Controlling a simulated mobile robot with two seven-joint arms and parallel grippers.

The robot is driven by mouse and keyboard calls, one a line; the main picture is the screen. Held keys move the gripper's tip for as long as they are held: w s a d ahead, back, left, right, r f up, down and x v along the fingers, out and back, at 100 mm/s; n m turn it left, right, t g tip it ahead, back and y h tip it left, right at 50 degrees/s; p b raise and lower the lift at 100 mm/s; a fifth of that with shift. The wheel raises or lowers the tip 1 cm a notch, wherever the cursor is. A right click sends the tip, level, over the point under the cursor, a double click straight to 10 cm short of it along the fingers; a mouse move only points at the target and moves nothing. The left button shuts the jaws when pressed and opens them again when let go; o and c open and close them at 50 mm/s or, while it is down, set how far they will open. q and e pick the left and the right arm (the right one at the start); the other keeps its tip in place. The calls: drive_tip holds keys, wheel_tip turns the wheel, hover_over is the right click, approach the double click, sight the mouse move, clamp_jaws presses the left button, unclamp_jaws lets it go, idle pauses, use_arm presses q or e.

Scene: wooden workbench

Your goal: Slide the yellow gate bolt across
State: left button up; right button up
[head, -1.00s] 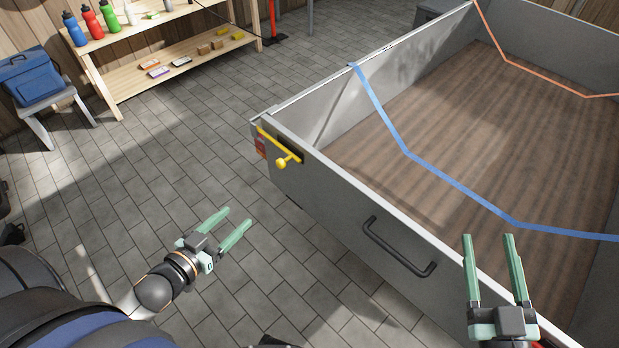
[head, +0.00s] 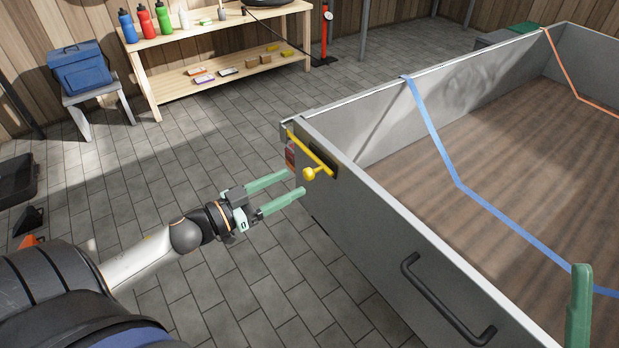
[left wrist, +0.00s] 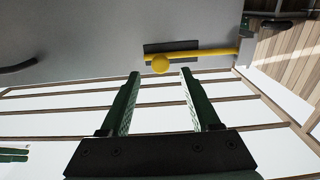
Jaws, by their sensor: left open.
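The yellow gate bolt (head: 322,161) is a thin rod with a round knob (head: 309,174) on the front panel of a grey trailer bed, near its left corner. It also shows in the left wrist view (left wrist: 205,54), with its ball knob (left wrist: 161,64) ahead of and between the finger lines. My left gripper (head: 299,183) is open and empty. Its fingertips are close to the knob, just short of it in the left wrist view. My right gripper shows only as one green finger (head: 579,305) at the lower right edge; the rest is out of view.
The trailer's front panel (head: 370,225) carries a black handle (head: 445,300). Blue strap (head: 432,130) and orange strap (head: 563,67) cross the bed. A wooden shelf (head: 215,85) with bottles stands at the back left. The tiled floor between is clear.

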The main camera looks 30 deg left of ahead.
sight(306, 176)
use_arm(q)
drive_tip(key=shift+b+x, duration=0.6)
drive_tip(key=shift+x, duration=2.4)
clamp_jaws()
